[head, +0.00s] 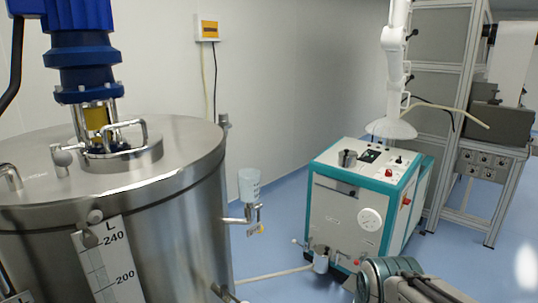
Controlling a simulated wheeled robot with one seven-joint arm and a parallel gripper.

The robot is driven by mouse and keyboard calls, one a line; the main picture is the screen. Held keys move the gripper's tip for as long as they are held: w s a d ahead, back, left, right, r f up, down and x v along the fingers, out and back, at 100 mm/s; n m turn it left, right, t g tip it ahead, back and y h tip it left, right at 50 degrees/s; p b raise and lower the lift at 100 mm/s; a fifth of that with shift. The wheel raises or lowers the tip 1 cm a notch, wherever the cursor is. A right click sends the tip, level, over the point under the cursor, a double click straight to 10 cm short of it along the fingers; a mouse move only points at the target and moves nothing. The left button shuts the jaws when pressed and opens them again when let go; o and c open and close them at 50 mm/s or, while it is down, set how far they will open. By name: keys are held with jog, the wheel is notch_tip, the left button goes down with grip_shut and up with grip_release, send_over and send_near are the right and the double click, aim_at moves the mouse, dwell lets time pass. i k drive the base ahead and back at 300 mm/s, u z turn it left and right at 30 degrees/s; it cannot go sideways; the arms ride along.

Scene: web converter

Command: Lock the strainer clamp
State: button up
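A small metal-and-white canister (321,260) sits low at the front left of the teal-and-white machine, in line with a pipe. It looks like the strainer, but it is small and I cannot be sure. Small levers or fittings stick out beside it; I cannot tell which is the clamp or whether it is open or closed. Part of my arm, grey with a teal ring, shows at the bottom right edge, right of the canister and nearer to me. I cannot make out any gripper fingers in the picture.
A large steel tank (190,215) with a blue motor (82,55) fills the left. A translucent cup (249,186) stands on its side valve. A pale pipe (272,275) runs towards the machine (365,200). A metal frame rack (455,120) stands behind.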

aim_at(349, 257)
jog(key=z, duration=0.6)
jog(key=i, duration=0.9)
jog(key=u, duration=0.2)
jog(key=k, duration=0.6)
jog(key=u, duration=0.35)
jog(key=i, duration=1.4)
jog(key=z, duration=0.6)
